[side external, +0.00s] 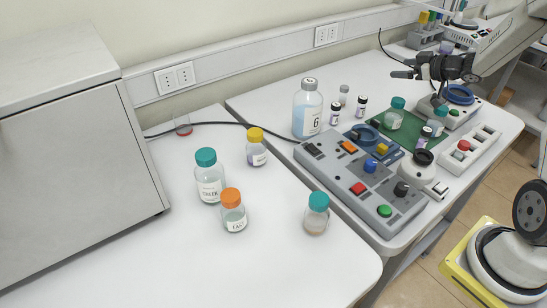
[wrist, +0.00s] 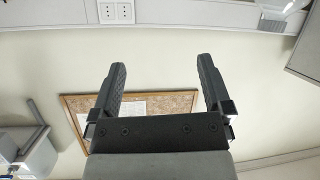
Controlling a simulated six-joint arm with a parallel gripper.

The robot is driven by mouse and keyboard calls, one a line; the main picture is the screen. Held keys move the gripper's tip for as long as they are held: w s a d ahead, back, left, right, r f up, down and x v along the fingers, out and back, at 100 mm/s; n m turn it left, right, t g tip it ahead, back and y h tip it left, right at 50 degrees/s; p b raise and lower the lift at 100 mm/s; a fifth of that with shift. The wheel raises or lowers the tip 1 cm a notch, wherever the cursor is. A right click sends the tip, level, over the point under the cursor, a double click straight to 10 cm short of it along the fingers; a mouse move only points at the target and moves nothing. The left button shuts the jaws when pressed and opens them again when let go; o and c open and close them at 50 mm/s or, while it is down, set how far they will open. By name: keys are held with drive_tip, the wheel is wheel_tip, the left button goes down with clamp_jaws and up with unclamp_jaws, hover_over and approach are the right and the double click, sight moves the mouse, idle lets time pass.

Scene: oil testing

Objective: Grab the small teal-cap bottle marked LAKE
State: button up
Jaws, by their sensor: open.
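No label reading LAKE is legible. A small teal-cap bottle (side external: 316,222) stands upright at the front of the left table, and its label is not visible. A bigger teal-cap bottle (side external: 209,184) with a label that seems to read CREEK stands further left. Another teal-cap bottle (side external: 394,120) stands on the green mat, its label unreadable. A further teal-topped bottle (side external: 437,124) is at the mat's right. My gripper (side external: 401,68) is open and empty, above the right table's back end and far from the left table. The wrist view shows its two fingers apart (wrist: 161,66), facing a wall.
An orange-cap bottle (side external: 233,215) and a yellow-cap bottle (side external: 256,153) stand near the CREEK bottle. A grey control panel (side external: 345,178) and a large bottle marked 6 (side external: 307,112) occupy the right table. A grey cabinet (side external: 75,170) borders the left.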

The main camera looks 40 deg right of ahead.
sight(399, 101)
drive_tip(key=s+d+f+y, duration=0.1)
drive_tip(key=s+f, duration=0.1)
drive_tip(key=f, duration=0.1)
drive_tip(key=s+d+f+n+y, duration=0.1)
drive_tip(key=f+y, duration=0.1)
drive_tip(key=f, duration=0.1)
drive_tip(key=s+d+f+y, duration=0.1)
drive_tip(key=s+f, duration=0.1)
drive_tip(key=f, duration=0.1)
drive_tip(key=shift+s+d+f, duration=0.1)
drive_tip(key=shift+s+d, duration=0.05)
drive_tip(key=shift+s, duration=0.15)
drive_tip(key=shift+x, duration=1.3)
drive_tip(key=shift+x, duration=2.65)
clamp_jaws()
